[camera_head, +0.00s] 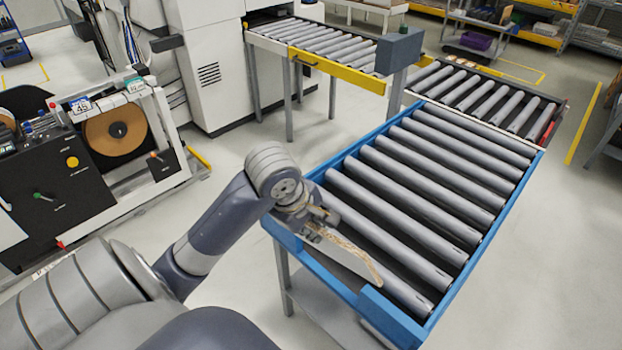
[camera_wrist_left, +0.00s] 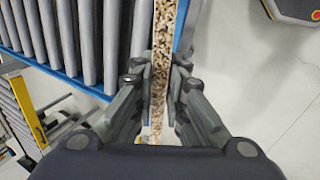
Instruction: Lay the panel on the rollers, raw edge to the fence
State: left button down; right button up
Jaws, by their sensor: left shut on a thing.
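The panel (camera_head: 345,262) has a white face and a speckled brown raw edge, seen edge-on in the left wrist view (camera_wrist_left: 162,65). My left gripper (camera_head: 312,212) is shut on it, with one finger on each face. The panel is on edge or steeply tilted, raw edge upward, at the near left side of the blue roller table. The grey rollers (camera_head: 405,198) lie in the blue frame. I cannot tell whether the panel touches frame or rollers. I cannot clearly make out the fence. My right gripper is not in view.
The visible rollers are bare. Another roller conveyor (camera_head: 485,100) adjoins the far end, and a yellow-edged roller conveyor (camera_head: 320,45) stands behind. An edge-banding machine (camera_head: 110,150) with a brown coil stands at left. Open floor lies right of the table.

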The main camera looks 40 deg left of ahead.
pick_arm(q)
jog(key=shift+s+a+g, duration=0.2)
jog(key=shift+a+g, duration=0.05)
jog(key=shift+g, duration=0.05)
jog(key=shift+r+g, duration=0.35)
jog(key=shift+g, duration=0.25)
jog(key=shift+w+r+g, duration=0.1)
jog(key=shift+w+g, duration=0.05)
jog(key=shift+g, duration=0.35)
jog(key=shift+d, duration=0.1)
jog(key=shift+s, duration=0.2)
